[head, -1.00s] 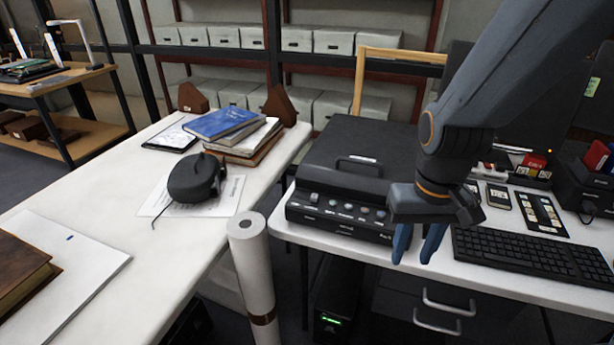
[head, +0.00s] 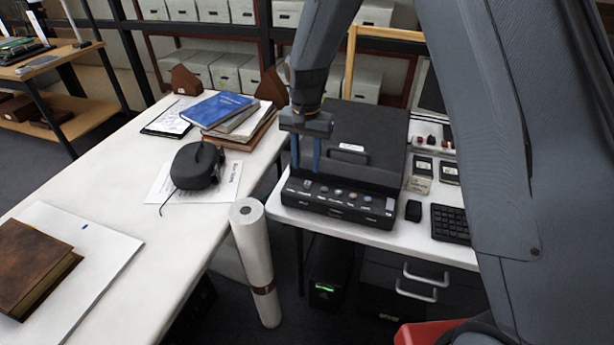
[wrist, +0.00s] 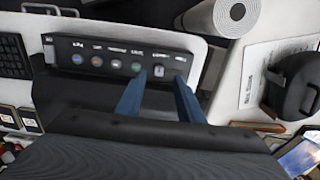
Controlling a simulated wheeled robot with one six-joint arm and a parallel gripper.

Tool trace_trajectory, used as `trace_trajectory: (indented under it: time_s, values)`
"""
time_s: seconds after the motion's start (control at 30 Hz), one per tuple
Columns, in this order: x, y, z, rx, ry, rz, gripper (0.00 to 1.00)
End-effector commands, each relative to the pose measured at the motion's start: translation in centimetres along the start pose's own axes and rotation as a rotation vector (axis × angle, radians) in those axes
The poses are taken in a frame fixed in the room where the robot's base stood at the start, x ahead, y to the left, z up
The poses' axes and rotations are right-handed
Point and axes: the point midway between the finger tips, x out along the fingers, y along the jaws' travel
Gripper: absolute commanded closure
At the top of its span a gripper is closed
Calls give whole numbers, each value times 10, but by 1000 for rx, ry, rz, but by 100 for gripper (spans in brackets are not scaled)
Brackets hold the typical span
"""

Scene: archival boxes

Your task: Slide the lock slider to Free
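The black scanner (head: 352,150) stands on the white table, with a row of controls along its front panel (head: 340,207). The lock slider (wrist: 159,71) looks like a small pale piece in a dark slot at one end of the panel, beyond the round buttons. It is at the panel's left end in the head view (head: 307,185). The small labels beside it are too blurred to read surely. My gripper (head: 306,168) is open and empty above that end. In the wrist view, its two blue fingers (wrist: 160,78) appear on either side of the slider; contact cannot be told.
A paper roll (head: 255,250) stands upright in the gap between the tables. A black mouse (head: 413,211) and keyboard (head: 450,223) lie right of the scanner. Stacked books (head: 238,120) and a dark rounded device (head: 196,165) are on the left table.

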Motion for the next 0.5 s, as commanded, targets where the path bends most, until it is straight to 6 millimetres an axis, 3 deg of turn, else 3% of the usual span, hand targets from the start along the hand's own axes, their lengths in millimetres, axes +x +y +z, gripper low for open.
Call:
trace_trajectory:
  time_s: [0.5]
  values:
    - [65, 1, 0, 1, -1, 1, 66]
